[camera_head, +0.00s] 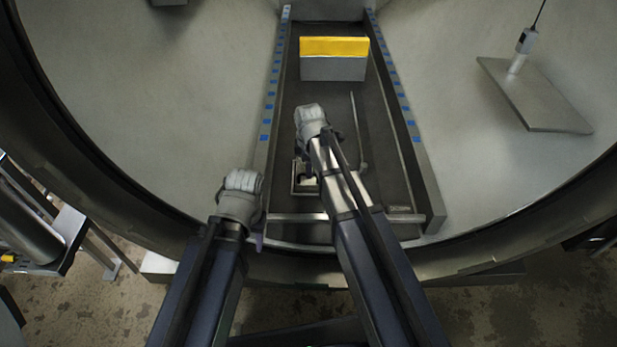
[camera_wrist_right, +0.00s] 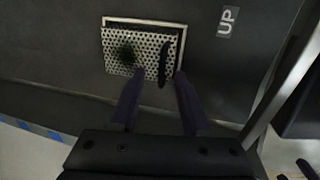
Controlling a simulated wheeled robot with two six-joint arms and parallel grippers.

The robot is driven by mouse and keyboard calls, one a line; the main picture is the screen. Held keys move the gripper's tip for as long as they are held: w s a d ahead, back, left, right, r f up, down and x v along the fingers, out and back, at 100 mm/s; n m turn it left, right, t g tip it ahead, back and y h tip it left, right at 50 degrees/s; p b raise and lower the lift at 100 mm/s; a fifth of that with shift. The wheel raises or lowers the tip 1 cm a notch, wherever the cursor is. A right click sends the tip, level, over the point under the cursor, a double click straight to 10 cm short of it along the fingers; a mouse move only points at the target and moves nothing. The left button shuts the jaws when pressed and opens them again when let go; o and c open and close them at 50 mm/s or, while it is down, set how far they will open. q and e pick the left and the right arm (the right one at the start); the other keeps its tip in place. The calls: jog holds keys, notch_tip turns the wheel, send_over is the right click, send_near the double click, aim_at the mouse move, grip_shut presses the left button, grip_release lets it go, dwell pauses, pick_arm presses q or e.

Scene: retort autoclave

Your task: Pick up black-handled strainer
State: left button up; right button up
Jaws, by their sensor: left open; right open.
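The strainer (camera_wrist_right: 113,48) is a square perforated metal plate with a pale rim, set in the dark floor. Its short black handle (camera_wrist_right: 165,62) lies across its right part. In the head view, part of the strainer's frame (camera_head: 294,186) shows, and my right arm covers the rest. My right gripper (camera_wrist_right: 160,74) is open, with its fingertips over the strainer's near edge, either side of the handle's lower end in the picture. I cannot tell whether they touch it. My left gripper (camera_head: 257,240) is by the floor's front left corner, its fingers mostly hidden.
A grey box with a yellow top (camera_head: 334,62) stands at the back of the floor channel. Raised rails with blue marks (camera_head: 268,112) flank it. A thin rod (camera_head: 359,133) lies right of my right arm. A white "UP" label (camera_wrist_right: 228,22) is beside the strainer.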

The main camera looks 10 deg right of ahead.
aim_at(303, 184)
jog(key=f+b, duration=0.4)
jog(key=f, duration=0.1)
jog(key=shift+w+d, duration=0.15)
jog(key=shift+w, duration=0.1)
jog(key=shift+r, duration=0.15)
grip_shut()
dwell(1.0)
